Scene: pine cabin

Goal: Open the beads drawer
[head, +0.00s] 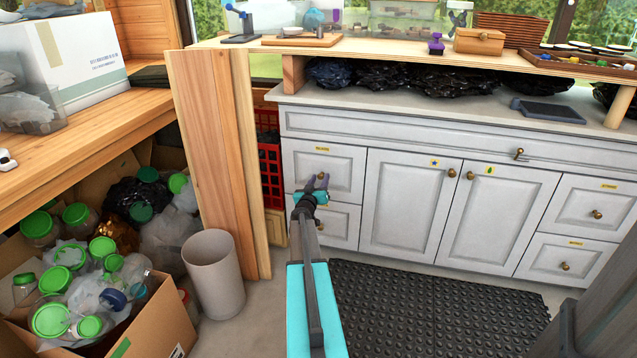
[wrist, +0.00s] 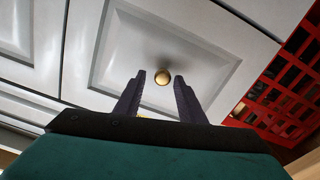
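The upper left drawer (head: 345,170) of the grey-white cabinet is closed. It has a round brass knob, which shows in the wrist view (wrist: 163,77), and a small yellow label (head: 322,149) too small to read for sure. My gripper (head: 311,182) is in front of this drawer. In the wrist view its two dark fingers (wrist: 158,80) are open, with the knob between their tips; I cannot tell whether they touch it. The lower left drawer (head: 340,224) is closed and partly hidden by my arm.
A red crate (head: 270,170) and wooden panel (head: 213,150) stand left of the cabinet, with a grey bin (head: 214,272) before them. A box of jars (head: 155,330) is at lower left. Doors (head: 405,205) and right drawers (head: 585,207) are shut. A black mat (head: 430,310) covers the floor.

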